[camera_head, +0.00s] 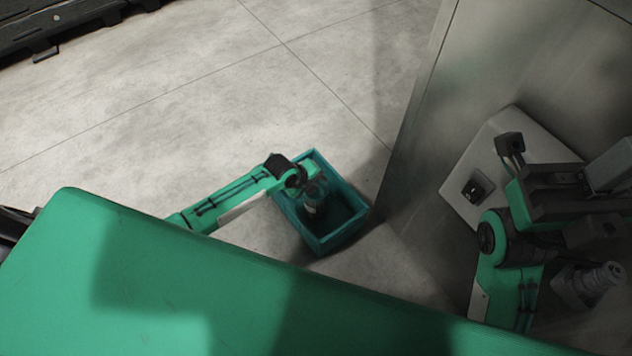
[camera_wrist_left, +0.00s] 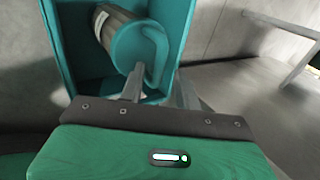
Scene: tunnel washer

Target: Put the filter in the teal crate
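The teal crate (camera_head: 357,222) stands on the floor near the grey metal panel. It fills much of the upper left of the left wrist view (camera_wrist_left: 70,28). The filter (camera_head: 313,207) is a grey cylinder with a pale label, a teal cap and a curved handle. In the left wrist view the filter (camera_wrist_left: 122,35) is tilted inside the crate. My left gripper (camera_wrist_left: 160,82) is at the crate, close to the filter's handle. Its fingers look spread apart, with the handle's end near one finger. My right gripper's fingers cannot be made out clearly.
A tall grey metal panel (camera_head: 425,120) rises right of the crate. A pale plate with a black fitting (camera_head: 477,187) is on the right, near my right arm. A black rack or pallet (camera_head: 60,25) lies at the upper left. The floor (camera_head: 200,90) between is clear.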

